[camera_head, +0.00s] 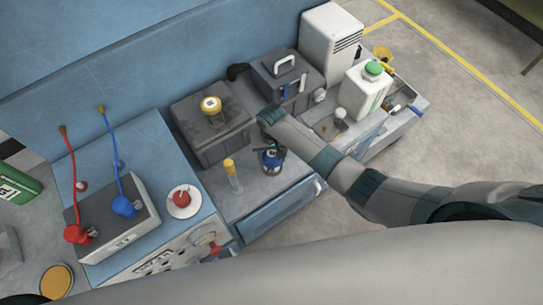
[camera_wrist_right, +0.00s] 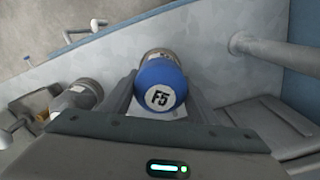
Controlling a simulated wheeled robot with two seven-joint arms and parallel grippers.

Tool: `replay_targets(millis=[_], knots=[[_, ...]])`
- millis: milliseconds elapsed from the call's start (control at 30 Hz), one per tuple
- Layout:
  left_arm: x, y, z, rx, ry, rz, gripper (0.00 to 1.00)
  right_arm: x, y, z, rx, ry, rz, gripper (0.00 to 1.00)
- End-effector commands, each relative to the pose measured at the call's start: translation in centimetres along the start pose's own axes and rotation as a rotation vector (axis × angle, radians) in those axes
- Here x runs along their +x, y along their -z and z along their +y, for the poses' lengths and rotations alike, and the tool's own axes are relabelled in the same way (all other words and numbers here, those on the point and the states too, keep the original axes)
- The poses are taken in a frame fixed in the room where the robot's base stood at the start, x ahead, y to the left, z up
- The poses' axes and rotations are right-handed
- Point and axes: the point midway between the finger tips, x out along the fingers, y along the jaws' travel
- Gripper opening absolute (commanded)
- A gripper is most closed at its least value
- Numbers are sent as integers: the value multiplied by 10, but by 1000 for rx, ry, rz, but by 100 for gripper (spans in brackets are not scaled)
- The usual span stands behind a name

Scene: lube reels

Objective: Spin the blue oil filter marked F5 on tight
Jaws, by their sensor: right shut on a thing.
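The blue oil filter (camera_wrist_right: 160,85) shows its white end label marked F5 in the right wrist view. My right gripper (camera_wrist_right: 160,97) is shut on it, with one finger on each side. A tan-grey round part (camera_wrist_right: 156,53) shows just behind the filter; I cannot tell how far the filter is threaded onto it. In the head view the blue filter (camera_head: 271,160) is small, at the near side of the grey bench unit, with my right gripper (camera_head: 271,149) at it. My left gripper is not in view.
A white jug with a green cap (camera_head: 367,88) and a grey case (camera_head: 287,75) stand to the right. Red and blue hoses (camera_head: 112,160) rise at left.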

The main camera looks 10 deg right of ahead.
Motion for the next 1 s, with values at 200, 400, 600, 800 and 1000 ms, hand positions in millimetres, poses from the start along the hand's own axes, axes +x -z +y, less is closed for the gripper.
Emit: replay_targets(millis=[200,400,600,800,1000], knots=[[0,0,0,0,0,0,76,1,-1,1,155,-1,-2,22],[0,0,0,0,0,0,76,1,-1,1,156,-2,-2,22],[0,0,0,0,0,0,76,1,-1,1,155,-1,-1,75],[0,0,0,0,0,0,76,0,0,1,154,0,0,75],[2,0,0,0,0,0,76,-5,0,0,154,0,0,75]])
